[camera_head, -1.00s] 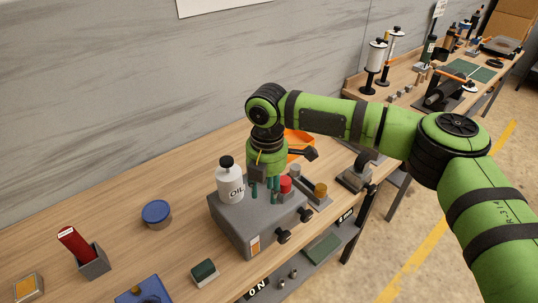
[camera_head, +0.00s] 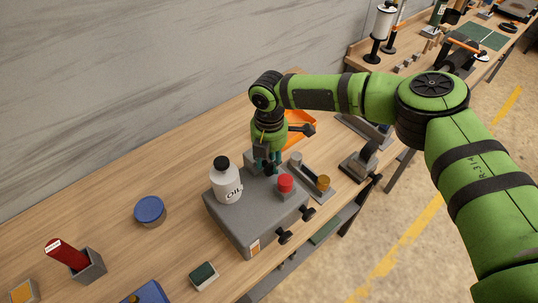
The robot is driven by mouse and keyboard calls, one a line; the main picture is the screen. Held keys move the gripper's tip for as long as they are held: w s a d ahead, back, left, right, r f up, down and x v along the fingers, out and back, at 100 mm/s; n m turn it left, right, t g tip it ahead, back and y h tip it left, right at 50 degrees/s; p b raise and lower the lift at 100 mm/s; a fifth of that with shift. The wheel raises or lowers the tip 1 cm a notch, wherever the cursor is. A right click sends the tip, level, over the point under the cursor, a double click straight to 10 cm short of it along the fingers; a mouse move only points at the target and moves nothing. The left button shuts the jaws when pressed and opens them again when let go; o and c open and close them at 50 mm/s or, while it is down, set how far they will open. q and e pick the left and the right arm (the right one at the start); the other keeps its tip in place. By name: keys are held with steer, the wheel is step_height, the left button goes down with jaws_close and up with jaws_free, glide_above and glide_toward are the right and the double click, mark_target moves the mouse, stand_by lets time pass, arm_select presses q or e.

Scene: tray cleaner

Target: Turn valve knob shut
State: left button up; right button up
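A grey box (camera_head: 243,221) stands on the wooden bench. Two black knobs stick out of its front side, one nearer (camera_head: 285,237) and one farther right (camera_head: 308,213). A red round cap (camera_head: 286,183) sits on a grey mount on its top. I cannot tell which of these is the valve knob. My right gripper (camera_head: 268,166) points down over the back part of the box, behind the red cap and apart from it. Its teal fingers are small and partly overlapped, so its opening is unclear. My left gripper is not in view.
A white oil bottle (camera_head: 226,182) stands on the box's left part. An orange tray (camera_head: 300,131) lies behind my arm. A blue-lidded tin (camera_head: 150,211), a grey holder (camera_head: 90,266) with a red item and a dark green block (camera_head: 204,275) stand left and in front.

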steer(key=shift+s, duration=0.3)
steer(key=shift+w, duration=0.15)
jaws_close()
steer(key=shift+s+a+f+t+h, duration=0.1)
steer(key=shift+s+a+t+h, duration=0.15)
steer(key=shift+t+h, duration=0.3)
steer(key=shift+s+a+f+t+h, duration=0.1)
steer(key=shift+s+a+t+h, duration=0.2)
steer(key=shift+h, duration=0.35)
steer(key=shift+t+h, duration=0.85)
steer(key=shift+h, duration=0.25)
jaws_free()
steer(key=shift+w, duration=0.1)
